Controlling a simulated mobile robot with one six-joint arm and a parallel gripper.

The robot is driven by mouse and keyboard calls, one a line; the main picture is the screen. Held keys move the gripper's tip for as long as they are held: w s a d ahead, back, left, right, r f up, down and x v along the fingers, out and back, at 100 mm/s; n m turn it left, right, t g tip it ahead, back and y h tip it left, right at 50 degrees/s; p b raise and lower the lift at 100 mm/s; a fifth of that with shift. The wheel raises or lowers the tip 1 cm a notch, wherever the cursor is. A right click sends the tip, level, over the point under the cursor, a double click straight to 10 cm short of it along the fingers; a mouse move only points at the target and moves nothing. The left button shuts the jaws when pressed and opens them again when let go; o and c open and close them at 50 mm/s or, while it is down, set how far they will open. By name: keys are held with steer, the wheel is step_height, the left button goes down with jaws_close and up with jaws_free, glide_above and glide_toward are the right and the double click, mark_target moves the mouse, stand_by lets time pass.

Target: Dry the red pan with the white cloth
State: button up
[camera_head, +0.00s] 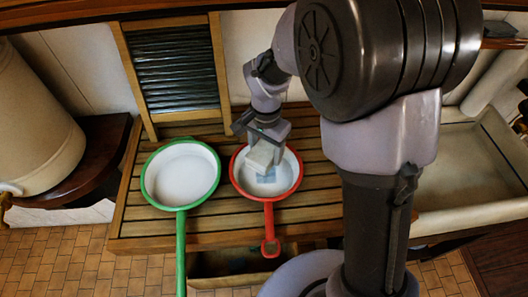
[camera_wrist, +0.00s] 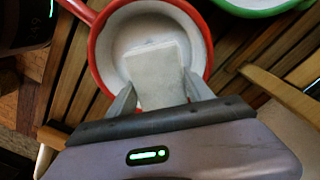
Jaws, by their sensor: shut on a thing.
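The red pan (camera_head: 285,188) sits on the slatted wooden counter, with its red handle pointing toward the front edge. Its inside is white. My gripper (camera_head: 264,144) is over the pan and shut on the white cloth (camera_head: 261,160), a folded pale pad. In the wrist view the cloth (camera_wrist: 156,72) is between the two fingers of my gripper (camera_wrist: 158,88), inside the rim of the red pan (camera_wrist: 97,48). A small pale blue patch shows beside the cloth in the pan. I cannot tell whether the cloth touches the pan's bottom.
A green pan (camera_head: 182,176) with a white inside stands left of the red pan, its handle past the counter's front edge. A washboard (camera_head: 176,68) leans behind. A pale basin (camera_head: 470,170) lies right. Bare slats (camera_head: 325,210) show right of the red pan.

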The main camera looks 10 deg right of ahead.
steer(key=shift+r+p, duration=0.75)
steer(key=shift+r, duration=0.55)
steer(key=shift+s, duration=0.1)
